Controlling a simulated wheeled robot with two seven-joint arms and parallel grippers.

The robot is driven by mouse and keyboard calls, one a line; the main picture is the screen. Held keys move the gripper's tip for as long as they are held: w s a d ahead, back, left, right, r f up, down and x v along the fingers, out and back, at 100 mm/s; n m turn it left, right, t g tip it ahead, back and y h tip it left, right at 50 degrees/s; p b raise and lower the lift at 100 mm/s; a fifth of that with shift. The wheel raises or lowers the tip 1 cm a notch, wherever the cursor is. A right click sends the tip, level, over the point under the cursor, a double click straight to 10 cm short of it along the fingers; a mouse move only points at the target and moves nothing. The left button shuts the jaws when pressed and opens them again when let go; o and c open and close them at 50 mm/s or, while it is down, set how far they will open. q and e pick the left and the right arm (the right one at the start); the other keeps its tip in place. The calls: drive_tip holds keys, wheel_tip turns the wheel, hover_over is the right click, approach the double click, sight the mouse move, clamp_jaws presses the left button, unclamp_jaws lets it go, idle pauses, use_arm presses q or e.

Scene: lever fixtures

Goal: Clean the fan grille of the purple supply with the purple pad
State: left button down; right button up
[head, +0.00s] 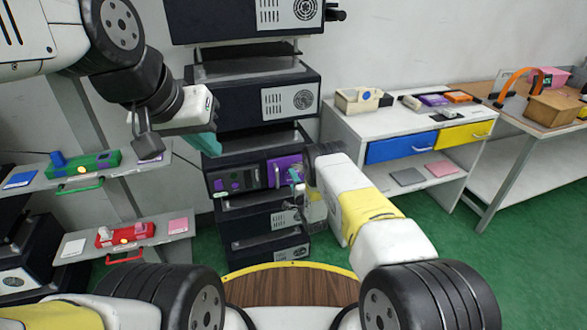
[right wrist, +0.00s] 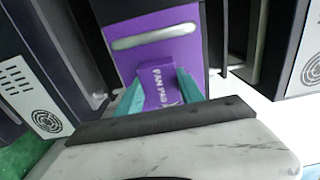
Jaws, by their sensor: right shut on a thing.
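The purple supply (head: 233,181) is a black rack unit with purple parts on its front. Its purple panel with a silver handle also fills the middle of the right wrist view (right wrist: 150,27). My right gripper (right wrist: 160,92) is shut on the purple pad (right wrist: 163,86), marked "FAN PAD", between its teal fingers. The pad is in front of the purple panel; I cannot tell whether they touch. I see no fan grille on this supply. In the head view my right gripper (head: 297,181) is at the supply's right front. My left gripper (head: 203,145) is left of the rack, its finger opening unclear.
Other black supplies with white vented grilles (head: 290,103) are stacked above and below. Shelves at left hold a green fixture (head: 92,165) and a red fixture (head: 125,235). A white desk (head: 345,122) with blue and yellow drawers stands right of the rack.

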sight(297, 168)
drive_tip(key=shift+x, duration=0.95)
idle(0.6)
drive_tip(key=shift+w+d, duration=1.15)
drive_tip(key=shift+d, duration=2.65)
drive_tip(key=shift+s+a+r, duration=0.1)
drive_tip(key=shift+s+a, duration=0.25)
drive_tip(key=shift+a, duration=0.9)
drive_tip(key=shift+s+a+f, duration=0.1)
drive_tip(key=shift+s+a, duration=0.3)
drive_tip(key=shift+a, duration=0.9)
drive_tip(key=shift+s+a+r, duration=0.1)
drive_tip(key=shift+s+a, duration=0.25)
drive_tip(key=shift+a, duration=0.9)
drive_tip(key=shift+s+r, duration=0.1)
drive_tip(key=shift+r, duration=0.25)
drive_tip(key=shift+w+d, duration=1.3)
drive_tip(key=shift+d, duration=2.45)
drive_tip(key=shift+s+a, duration=0.25)
drive_tip(key=shift+a, duration=0.4)
drive_tip(key=shift+s+a, duration=0.25)
drive_tip(key=shift+a, duration=0.45)
drive_tip(key=shift+s+a, duration=0.25)
drive_tip(key=shift+a, duration=0.4)
drive_tip(key=shift+s+a, duration=0.25)
drive_tip(key=shift+a, duration=0.65)
drive_tip(key=shift+s+a, duration=0.2)
drive_tip(key=shift+a, duration=0.7)
